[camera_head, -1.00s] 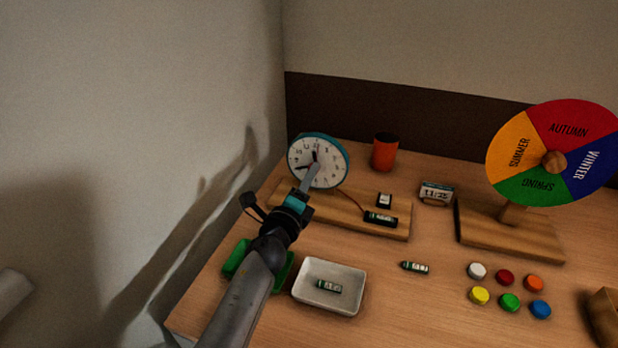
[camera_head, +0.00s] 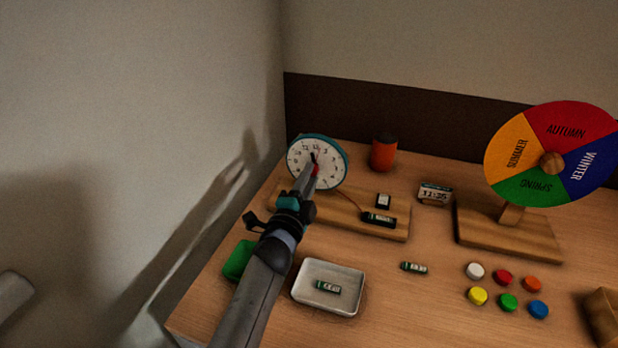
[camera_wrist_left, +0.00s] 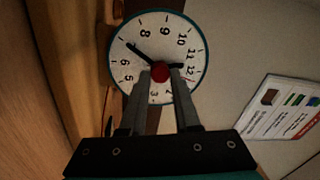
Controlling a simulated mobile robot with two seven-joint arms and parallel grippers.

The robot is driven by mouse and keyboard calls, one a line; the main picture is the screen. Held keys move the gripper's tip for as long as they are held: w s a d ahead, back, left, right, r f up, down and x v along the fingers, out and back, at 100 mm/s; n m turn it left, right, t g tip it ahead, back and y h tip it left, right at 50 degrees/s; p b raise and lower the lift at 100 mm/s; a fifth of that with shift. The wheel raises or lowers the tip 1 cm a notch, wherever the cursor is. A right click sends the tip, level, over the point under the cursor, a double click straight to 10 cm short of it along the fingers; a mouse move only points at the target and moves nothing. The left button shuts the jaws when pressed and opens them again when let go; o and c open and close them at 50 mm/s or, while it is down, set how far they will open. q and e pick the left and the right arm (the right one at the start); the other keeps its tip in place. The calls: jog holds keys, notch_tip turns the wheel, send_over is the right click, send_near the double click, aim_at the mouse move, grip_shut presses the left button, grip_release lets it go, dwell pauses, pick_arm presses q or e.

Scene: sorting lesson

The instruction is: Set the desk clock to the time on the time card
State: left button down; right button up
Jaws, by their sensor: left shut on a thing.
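The desk clock (camera_head: 300,153) has a white face and teal rim and stands on a wooden base (camera_head: 343,212). My left gripper (camera_head: 314,168) is in front of its face. In the left wrist view, the gripper's fingers (camera_wrist_left: 160,78) are shut on the red knob (camera_wrist_left: 160,72) at the centre of the clock face (camera_wrist_left: 140,62). There the longer black hand points near 7 and the shorter one near 12; the fingers hide part of the dial. The time card (camera_head: 435,194) stands right of the base and appears to read 11:25. My right gripper is out of view.
A battery holder (camera_head: 379,219) is on the clock base. A white tray (camera_head: 350,305) holds a battery; a green tray (camera_head: 236,260) is partly under my arm. A season wheel (camera_head: 520,150) and coloured discs (camera_head: 508,301) are at right.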

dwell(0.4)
pick_arm(q)
jog(key=c, duration=0.8)
grip_release()
jog(key=shift+o, duration=0.9)
jog(key=shift+s, duration=0.1)
